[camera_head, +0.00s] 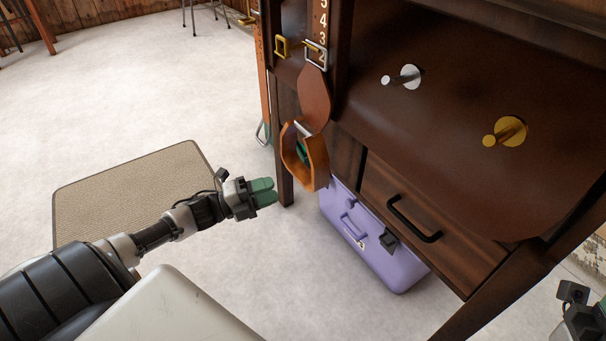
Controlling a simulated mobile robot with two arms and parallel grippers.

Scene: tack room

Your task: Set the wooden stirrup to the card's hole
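The wooden stirrup (318,160) hangs below a brown leather flap (314,98) at the cabinet's left front corner. A small green patch shows inside its opening. A strip with pale numerals (322,22) runs down the post above, with a silver buckle (316,54) at its lower end and a brass buckle (281,47) to the left. No card's hole can be made out. My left gripper (264,191) is left of and below the stirrup, apart from it, its green fingertips together and empty. Part of my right gripper (580,312) shows at the lower right edge; its fingertips cannot be made out.
A beige mat (120,195) lies left.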

